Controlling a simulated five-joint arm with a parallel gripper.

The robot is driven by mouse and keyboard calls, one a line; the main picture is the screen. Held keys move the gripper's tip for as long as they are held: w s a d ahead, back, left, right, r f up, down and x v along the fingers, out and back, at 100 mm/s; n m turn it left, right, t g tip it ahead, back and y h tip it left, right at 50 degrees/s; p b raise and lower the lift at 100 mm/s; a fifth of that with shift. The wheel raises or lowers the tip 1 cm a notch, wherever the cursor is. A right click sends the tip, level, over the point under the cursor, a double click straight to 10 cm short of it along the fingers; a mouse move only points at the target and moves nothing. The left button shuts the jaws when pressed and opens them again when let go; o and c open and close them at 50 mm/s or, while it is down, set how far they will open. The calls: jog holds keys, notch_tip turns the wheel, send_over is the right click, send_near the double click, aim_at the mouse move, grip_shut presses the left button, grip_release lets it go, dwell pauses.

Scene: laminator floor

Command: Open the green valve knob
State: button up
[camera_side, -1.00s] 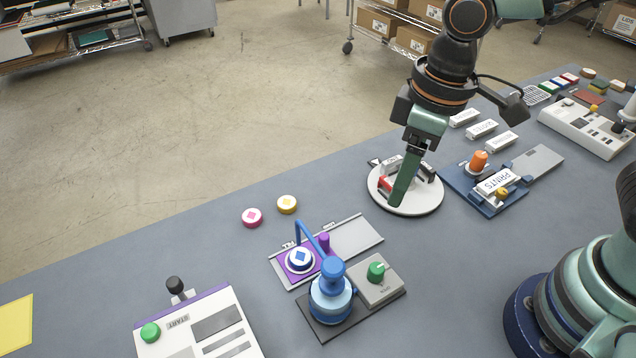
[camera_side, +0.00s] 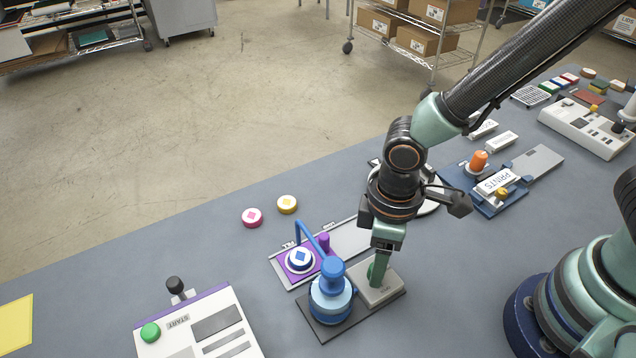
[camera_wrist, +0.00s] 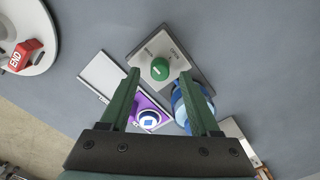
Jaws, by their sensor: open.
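The green valve knob (camera_wrist: 160,69) sits on a grey square plate (camera_wrist: 147,51) with lettering beside it. In the wrist view it lies just beyond and between the tips of my gripper (camera_wrist: 160,78). My gripper is open, with nothing between its fingers. In the side view my gripper (camera_side: 378,272) points down over the grey plate (camera_side: 386,290), and its finger hides most of the knob (camera_side: 370,272). I cannot tell from there whether a finger touches the knob.
A blue dispenser (camera_side: 331,294) with a bent spout stands close left of the plate. A purple pad (camera_side: 297,270) with a blue-and-white disc (camera_side: 300,258) is behind it. A round white tray (camera_side: 430,206) is behind my arm.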

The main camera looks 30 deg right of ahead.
jog(key=shift+f, duration=0.85)
grip_shut()
